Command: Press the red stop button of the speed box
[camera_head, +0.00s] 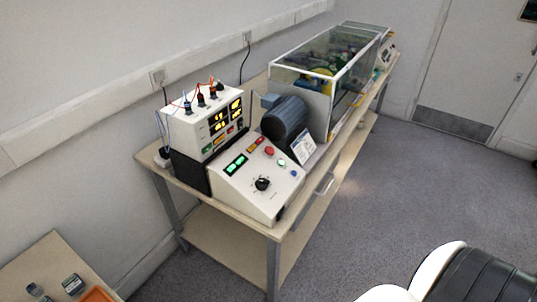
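The speed box appears to be the white console (243,190) with a sloped panel, at the near end of the wooden bench. On its panel are a black knob (262,184) and a lit green display (236,164). Nothing covers the red button. Neither of my grippers is in view; a white and black part of my own body shows at the bottom right.
A white instrument box (203,122) with orange displays and cables stands behind the console. A dark motor (284,121) and a glass-covered machine (335,58) stand farther along the bench. A small table (52,262) is at bottom left. The floor (420,180) right of the bench is clear.

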